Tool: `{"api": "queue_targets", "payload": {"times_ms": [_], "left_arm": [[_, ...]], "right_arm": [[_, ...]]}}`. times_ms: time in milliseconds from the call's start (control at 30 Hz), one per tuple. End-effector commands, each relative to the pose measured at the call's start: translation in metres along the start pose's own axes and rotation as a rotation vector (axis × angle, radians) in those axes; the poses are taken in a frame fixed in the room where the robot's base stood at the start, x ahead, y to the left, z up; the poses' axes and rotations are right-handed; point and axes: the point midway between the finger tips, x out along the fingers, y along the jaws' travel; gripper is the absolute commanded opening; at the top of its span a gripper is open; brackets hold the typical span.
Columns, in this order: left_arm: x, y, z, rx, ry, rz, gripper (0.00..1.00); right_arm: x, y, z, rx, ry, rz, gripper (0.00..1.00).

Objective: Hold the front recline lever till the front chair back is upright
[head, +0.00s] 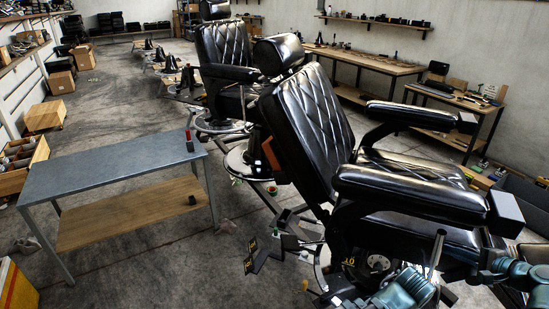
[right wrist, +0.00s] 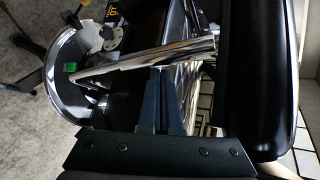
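The front barber chair (head: 385,185) is black and quilted, and fills the right of the head view. Its back (head: 312,125) leans to the left, tilted away from upright. A chrome recline lever (head: 437,250) stands by the seat's near side; in the right wrist view the lever (right wrist: 150,60) runs slantwise across the middle. My right gripper (right wrist: 166,78) has its dark fingers close together with tips against the lever; I see no lever clearly between them. In the head view the fingers are hard to make out among the chair's parts.
A second black chair (head: 222,65) stands behind the front one. A grey-topped metal table (head: 110,165) with a wooden lower shelf stands to the left. The armrest (head: 410,190) overhangs the lever area.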

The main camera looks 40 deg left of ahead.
Motion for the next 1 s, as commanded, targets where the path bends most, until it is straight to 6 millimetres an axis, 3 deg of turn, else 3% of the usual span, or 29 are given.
{"api": "queue_targets", "payload": {"times_ms": [1000], "left_arm": [[0.0024, 0.0002, -0.0001, 0.000, 0.000, 0.000, 0.72]], "right_arm": [[0.0094, 0.0008, 0.0088, -0.001, -0.003, 0.001, 0.00]]}}
